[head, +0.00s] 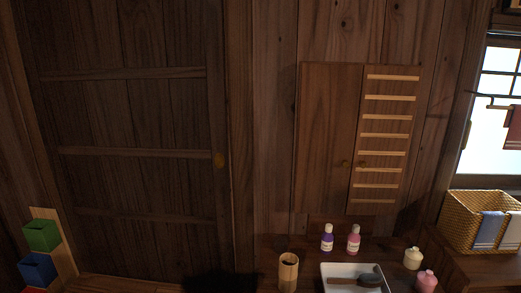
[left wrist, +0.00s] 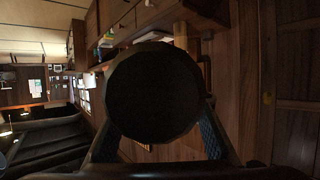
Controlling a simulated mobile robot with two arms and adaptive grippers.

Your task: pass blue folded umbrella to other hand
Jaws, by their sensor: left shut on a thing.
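In the left wrist view my left gripper (left wrist: 160,125) has a finger on each side of a large dark round thing and is shut on it. I take this to be the folded umbrella (left wrist: 152,90), seen nearly end-on. It looks almost black in this light, and its length is hidden behind the round end. Neither gripper is clearly seen in the head view; a dark shape at its bottom edge cannot be made out. My right gripper is not seen.
A counter holds a wooden cup (head: 288,272), a purple bottle (head: 327,240), a pink bottle (head: 353,241) and a white tray (head: 340,286) with a brush (head: 368,280). A wicker basket (head: 470,222) stands right. Colored bins (head: 40,235) stand left, beside a wooden door (head: 135,120).

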